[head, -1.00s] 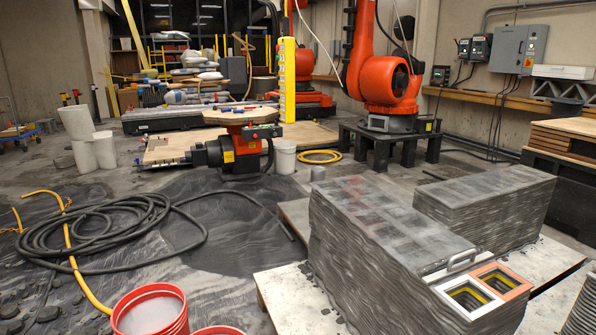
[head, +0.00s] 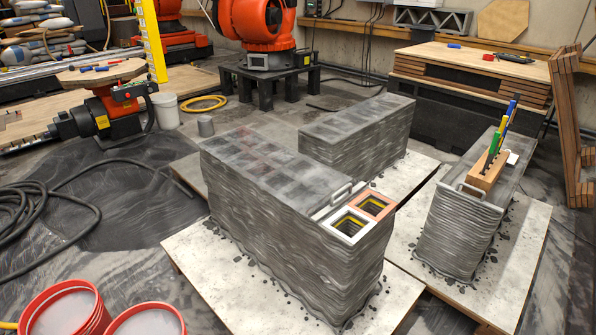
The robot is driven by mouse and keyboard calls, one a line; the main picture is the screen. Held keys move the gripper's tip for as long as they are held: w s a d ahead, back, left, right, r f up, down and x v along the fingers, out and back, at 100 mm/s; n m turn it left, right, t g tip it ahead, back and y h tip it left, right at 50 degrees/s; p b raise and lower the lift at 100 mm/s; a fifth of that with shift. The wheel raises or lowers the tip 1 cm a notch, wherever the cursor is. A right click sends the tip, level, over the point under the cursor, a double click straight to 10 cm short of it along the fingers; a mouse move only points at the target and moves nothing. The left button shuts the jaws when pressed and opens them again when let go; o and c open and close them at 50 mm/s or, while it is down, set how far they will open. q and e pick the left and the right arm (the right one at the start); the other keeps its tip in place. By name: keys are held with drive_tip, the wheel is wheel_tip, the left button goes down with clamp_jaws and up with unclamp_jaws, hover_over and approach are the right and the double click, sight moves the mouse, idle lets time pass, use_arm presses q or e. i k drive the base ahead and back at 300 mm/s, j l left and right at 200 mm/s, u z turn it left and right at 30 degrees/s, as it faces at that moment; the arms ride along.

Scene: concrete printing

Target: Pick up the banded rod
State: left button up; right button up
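A wooden block (head: 482,181) stands on the narrow layered concrete piece at the right. Several thin coloured rods stand in it, leaning slightly: a green one (head: 494,142), and a blue and yellow one (head: 508,118) among them. They are too small to tell which is the banded rod or whether the blue and yellow belong to one rod. Neither of my grippers is in view.
The narrow concrete piece (head: 447,232) has a metal handle on top. A large layered concrete block (head: 270,240) with two framed openings stands left of it, another (head: 357,130) behind. Red buckets (head: 66,310) stand at front left. A wooden-topped bench (head: 470,62) is behind.

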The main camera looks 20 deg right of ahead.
sight(517, 97)
drive_tip(key=z, duration=1.25)
